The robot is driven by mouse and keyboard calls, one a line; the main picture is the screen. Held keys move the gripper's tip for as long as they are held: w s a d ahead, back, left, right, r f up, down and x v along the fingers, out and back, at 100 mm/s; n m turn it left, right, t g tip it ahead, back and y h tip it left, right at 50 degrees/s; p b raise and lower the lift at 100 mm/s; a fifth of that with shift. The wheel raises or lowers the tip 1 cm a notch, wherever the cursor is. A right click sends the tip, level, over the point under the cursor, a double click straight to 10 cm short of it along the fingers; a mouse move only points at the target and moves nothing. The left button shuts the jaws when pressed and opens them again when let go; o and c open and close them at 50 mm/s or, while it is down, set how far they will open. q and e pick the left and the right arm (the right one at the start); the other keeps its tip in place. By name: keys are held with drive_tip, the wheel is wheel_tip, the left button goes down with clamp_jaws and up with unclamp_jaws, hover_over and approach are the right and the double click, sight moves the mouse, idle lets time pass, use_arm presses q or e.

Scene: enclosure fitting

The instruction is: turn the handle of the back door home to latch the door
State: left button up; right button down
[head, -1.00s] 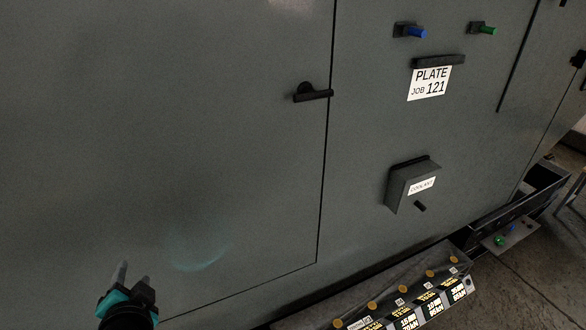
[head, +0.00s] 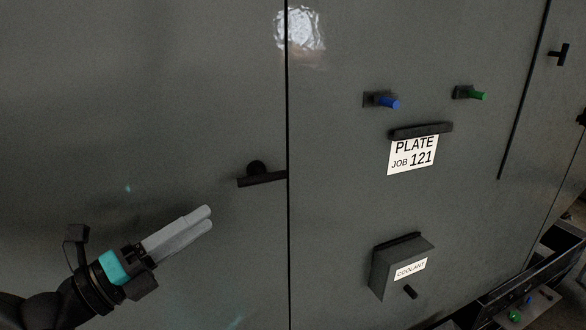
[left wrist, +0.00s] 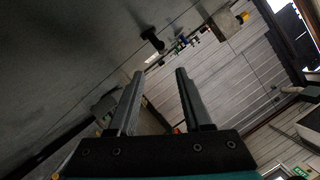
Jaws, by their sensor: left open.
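The grey door (head: 130,120) fills the left of the head view, its right edge at a dark vertical seam. A black handle (head: 262,179) sits on it beside that seam. Its bar lies nearly level, tilted slightly, with its right end at the seam. My left gripper (head: 210,219) is below and left of the handle, apart from it, fingers pointing up and right. The left wrist view shows the two fingers (left wrist: 159,74) apart with nothing between them. A dark fitting ahead of them there cannot be surely identified. My right gripper is not in view.
Right of the seam are a blue knob (head: 388,102), a green knob (head: 477,95), a job plate (head: 412,154) under a dark clip and a protruding coolant box (head: 402,266). Another black handle (head: 560,55) is at the far right. An open tray (head: 535,270) juts out lower right.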

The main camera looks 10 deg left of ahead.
use_arm(q)
drive_tip(key=b, duration=0.3)
approach(269, 177)
drive_tip(key=shift+w, duration=0.8)
drive_tip(key=p+x, duration=0.2)
drive_tip(key=x, duration=0.6)
drive_tip(key=shift+d, duration=0.15)
drive_tip(key=shift+w+d, duration=0.3)
drive_tip(key=shift+w, duration=0.05)
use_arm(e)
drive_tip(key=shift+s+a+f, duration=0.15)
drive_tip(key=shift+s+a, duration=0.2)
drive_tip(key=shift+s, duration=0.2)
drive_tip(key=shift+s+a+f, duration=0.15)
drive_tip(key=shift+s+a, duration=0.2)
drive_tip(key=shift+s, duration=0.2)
use_arm(q)
drive_tip(key=shift+c, duration=0.2)
drive_tip(key=shift+r, duration=0.1)
clamp_jaws()
